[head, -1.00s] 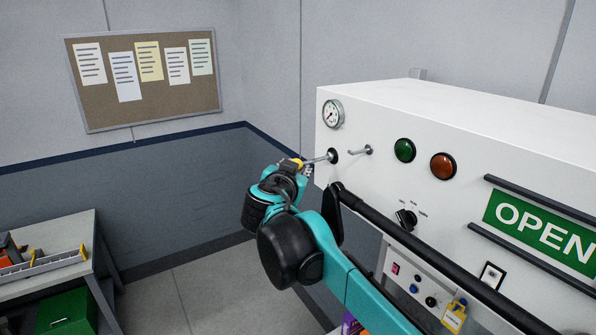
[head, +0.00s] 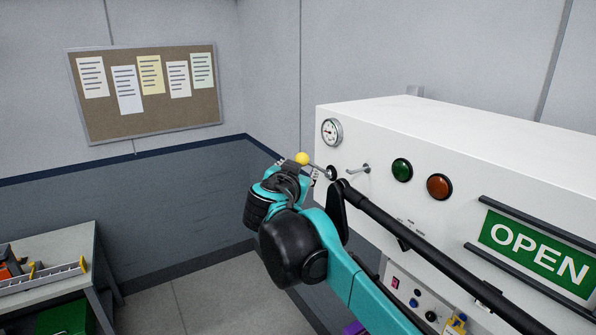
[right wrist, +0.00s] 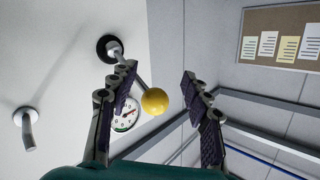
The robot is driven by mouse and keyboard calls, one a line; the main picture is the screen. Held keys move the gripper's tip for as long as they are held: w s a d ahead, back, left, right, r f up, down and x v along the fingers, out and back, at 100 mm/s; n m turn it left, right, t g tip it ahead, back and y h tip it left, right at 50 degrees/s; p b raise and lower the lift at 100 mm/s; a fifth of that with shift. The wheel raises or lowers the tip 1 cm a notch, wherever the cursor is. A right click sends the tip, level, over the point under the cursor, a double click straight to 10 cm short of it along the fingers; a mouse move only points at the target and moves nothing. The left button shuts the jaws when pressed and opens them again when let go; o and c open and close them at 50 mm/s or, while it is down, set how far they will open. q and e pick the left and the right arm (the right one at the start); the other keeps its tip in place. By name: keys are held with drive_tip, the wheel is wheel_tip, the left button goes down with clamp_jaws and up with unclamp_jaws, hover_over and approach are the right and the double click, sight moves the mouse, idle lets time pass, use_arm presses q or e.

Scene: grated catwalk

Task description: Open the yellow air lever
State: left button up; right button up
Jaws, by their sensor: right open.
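The yellow air lever is a grey rod with a yellow ball knob (head: 302,158), mounted on the left part of the white panel box. Its rod slopes up and left from a dark pivot in the head view. In the right wrist view the yellow ball (right wrist: 154,101) shows between the spread fingers, nearer the left-hand one, with a gap to the right-hand one. The rod passes behind the left-hand fingertip. My right gripper (head: 298,170) is open at the knob; it also shows in the right wrist view (right wrist: 159,78). My left gripper is out of view.
A round gauge (head: 332,132) sits above the lever. A bare grey peg (head: 360,169), a green button (head: 402,170) and a red one (head: 440,187) are to its right. A green OPEN sign (head: 537,252) is further right. A workbench (head: 80,238) stands at left.

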drive_tip(key=v, duration=1.2)
drive_tip(key=shift+a, duration=0.1)
drive_tip(key=s+d+f+n+g+b, duration=0.15)
drive_tip(key=d+f+b, duration=0.45)
drive_tip(key=f, duration=0.7)
drive_tip(key=s+d+f+g+h+b, duration=0.1)
drive_tip(key=s+d+f+g+b, duration=0.15)
drive_tip(key=d+f+b, duration=0.65)
drive_tip(key=s+d+f+g+b, duration=0.2)
drive_tip(key=s+f+b, duration=0.15)
drive_tip(key=f, duration=1.25)
drive_tip(key=s+d+f+n+y+b, duration=0.1)
drive_tip(key=s+f+b, duration=0.3)
drive_tip(key=f, duration=0.8)
drive_tip(key=s+d+f+n+g+y+b, duration=0.1)
drive_tip(key=s+f+b, duration=0.3)
drive_tip(key=f+b, duration=0.5)
drive_tip(key=s+d+f+n+g+y+b, duration=0.1)
drive_tip(key=s+f+b, duration=0.3)
drive_tip(key=f, duration=1.2)
drive_tip(key=d+b, duration=0.1)
drive_tip(key=b, duration=0.2)
drive_tip(key=shift+d+f, duration=0.2)
drive_tip(key=shift+d, duration=0.2)
